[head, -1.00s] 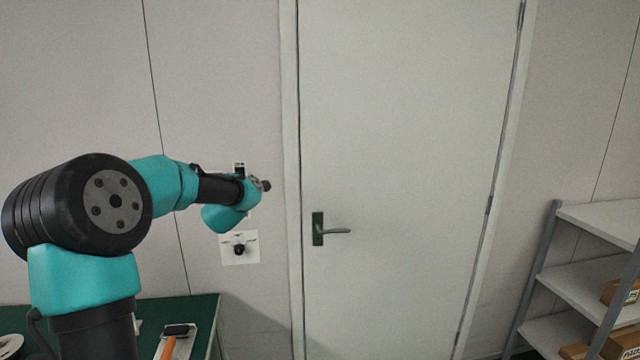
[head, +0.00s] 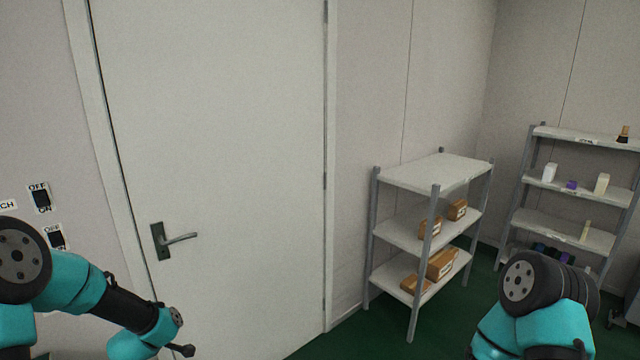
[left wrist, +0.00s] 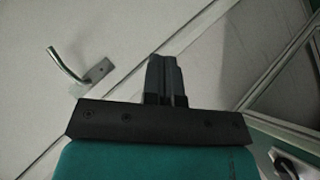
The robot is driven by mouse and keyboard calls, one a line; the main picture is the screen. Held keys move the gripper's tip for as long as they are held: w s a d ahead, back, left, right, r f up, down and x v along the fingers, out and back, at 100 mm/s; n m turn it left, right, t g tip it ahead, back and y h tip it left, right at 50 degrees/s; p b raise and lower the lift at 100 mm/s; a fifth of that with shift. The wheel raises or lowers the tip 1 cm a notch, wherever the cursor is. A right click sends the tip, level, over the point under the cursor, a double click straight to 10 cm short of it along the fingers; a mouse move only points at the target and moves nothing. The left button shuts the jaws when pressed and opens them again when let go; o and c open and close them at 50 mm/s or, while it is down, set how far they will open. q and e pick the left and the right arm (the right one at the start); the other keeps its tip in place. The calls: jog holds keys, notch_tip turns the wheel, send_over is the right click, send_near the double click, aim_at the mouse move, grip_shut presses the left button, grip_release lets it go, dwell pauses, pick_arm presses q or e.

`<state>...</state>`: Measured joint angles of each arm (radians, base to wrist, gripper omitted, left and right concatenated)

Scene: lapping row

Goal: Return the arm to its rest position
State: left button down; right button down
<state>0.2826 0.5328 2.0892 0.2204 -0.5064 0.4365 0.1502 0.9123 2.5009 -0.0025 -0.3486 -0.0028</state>
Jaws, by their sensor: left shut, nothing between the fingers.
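My left arm comes in at the lower left of the head view. Its gripper (head: 183,350) is a small dark tip low in front of the closed white door (head: 215,130). In the left wrist view the two dark fingers (left wrist: 166,76) are together with nothing between them. The gripper is apart from the door's lever handle (head: 178,239), which also shows in the left wrist view (left wrist: 70,66). My right arm shows only as a joint and a teal link at the lower right of the head view; its gripper is hidden or outside the frame.
Two switches (head: 39,198) are on the wall left of the door. A grey shelf rack (head: 432,172) with brown boxes stands right of the door. A second rack (head: 570,236) with small items is at the far right. Green floor (head: 345,345) lies between.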

pick_arm(q)
jog(key=s+d+f+m+g+h, duration=0.4)
jog(key=s+d+f+m, duration=0.2)
jog(key=s+d+f, duration=0.6)
jog(key=s+d+f+m+g+h, duration=0.1)
jog(key=s+d+f+m+g, duration=0.4)
jog(key=s+d+f, duration=0.3)
jog(key=s+d, duration=0.2)
jog(key=s, duration=0.2)
jog(key=shift+s+d+f+g+h, duration=0.15)
jog(key=shift+s+f+g+h, duration=0.15)
jog(key=shift+f, duration=0.05)
